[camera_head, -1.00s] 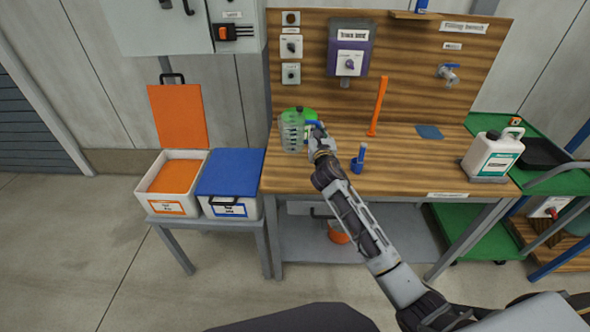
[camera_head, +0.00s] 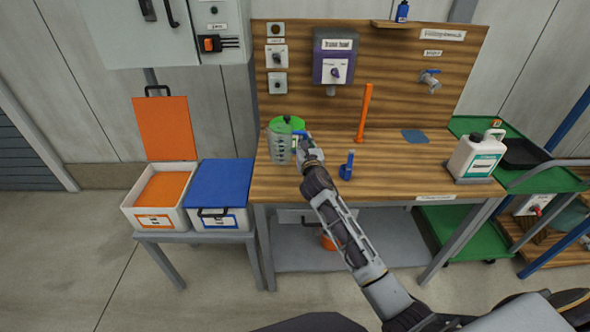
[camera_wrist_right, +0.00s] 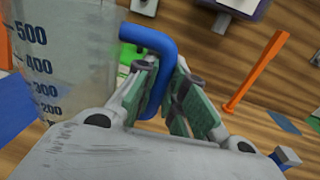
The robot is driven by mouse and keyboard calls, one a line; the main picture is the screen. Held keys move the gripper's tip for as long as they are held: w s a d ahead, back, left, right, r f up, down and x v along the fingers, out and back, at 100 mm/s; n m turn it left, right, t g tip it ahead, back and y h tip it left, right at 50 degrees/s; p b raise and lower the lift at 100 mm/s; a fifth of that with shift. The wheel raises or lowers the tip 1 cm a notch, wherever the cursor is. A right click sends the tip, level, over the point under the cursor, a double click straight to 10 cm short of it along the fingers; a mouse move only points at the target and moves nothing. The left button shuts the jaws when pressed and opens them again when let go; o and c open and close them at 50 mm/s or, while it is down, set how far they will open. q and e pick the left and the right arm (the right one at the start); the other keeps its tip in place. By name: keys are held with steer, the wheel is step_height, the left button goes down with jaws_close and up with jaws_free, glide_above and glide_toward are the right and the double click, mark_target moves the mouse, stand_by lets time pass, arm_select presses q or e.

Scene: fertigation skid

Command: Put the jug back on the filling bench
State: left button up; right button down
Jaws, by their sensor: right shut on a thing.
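The clear graduated jug (camera_head: 281,147) is upright over the left end of the filling bench (camera_head: 400,180). Its blue handle (camera_wrist_right: 157,62) and dark volume marks show in the right wrist view. My right gripper (camera_head: 304,143) is shut on the handle, and the green finger pads (camera_wrist_right: 158,95) close around it in the wrist view. I cannot tell whether the jug's base touches the bench top. A green round item (camera_head: 288,124) shows partly behind the jug. My left gripper is not in view.
An orange stick (camera_head: 364,112), a small blue item (camera_head: 347,166) and a blue pad (camera_head: 415,136) are on the bench right of my gripper. A white canister (camera_head: 476,155) is at the right end. Orange (camera_head: 160,205) and blue-lidded bins (camera_head: 222,215) stand left.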

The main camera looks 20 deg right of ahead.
step_height(320, 180, down, 4)
steer(key=shift+a+f+b, duration=0.1)
steer(key=shift+f+b, duration=0.15)
steer(key=shift+b, duration=0.3)
steer(key=shift+f, duration=0.55)
steer(key=shift+f+b, duration=0.35)
steer(key=shift+f, duration=0.2)
steer(key=shift+f+b, duration=0.3)
steer(key=shift+f, duration=0.95)
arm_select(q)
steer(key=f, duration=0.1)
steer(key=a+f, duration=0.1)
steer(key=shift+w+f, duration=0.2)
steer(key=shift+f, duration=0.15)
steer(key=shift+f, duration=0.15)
arm_select(e)
steer(key=shift+f, duration=0.15)
